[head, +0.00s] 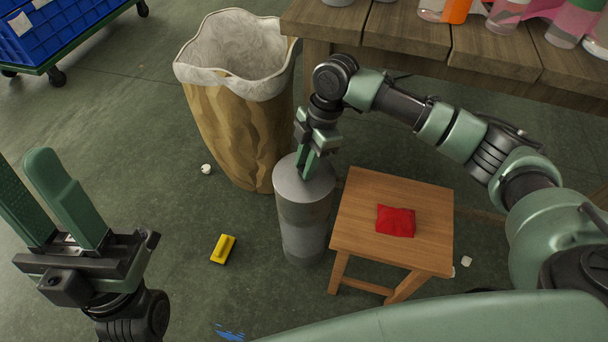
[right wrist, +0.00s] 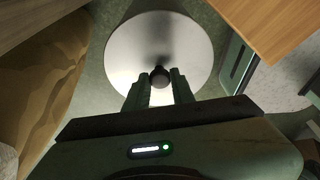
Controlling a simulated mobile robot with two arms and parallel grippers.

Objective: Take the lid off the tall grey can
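The tall grey can (head: 304,240) stands upright on the floor between the bin and the small stool. Its round, pale grey lid (head: 289,181) is on top, with no gap visible beneath it. In the right wrist view the lid (right wrist: 130,50) is a bright disc with a dark knob (right wrist: 160,76) in its middle. My right gripper (head: 308,168) points down at the lid; its fingers (right wrist: 160,88) are close on both sides of the knob and appear shut on it. My left gripper (head: 68,205) is open and empty at the left, away from the can.
A wooden stool (head: 357,225) with a red pouch (head: 396,221) stands right of the can. A paper bin (head: 235,130) with a white liner is close at its left. A wooden table (head: 408,32) is behind. A yellow block (head: 223,249) lies on the floor.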

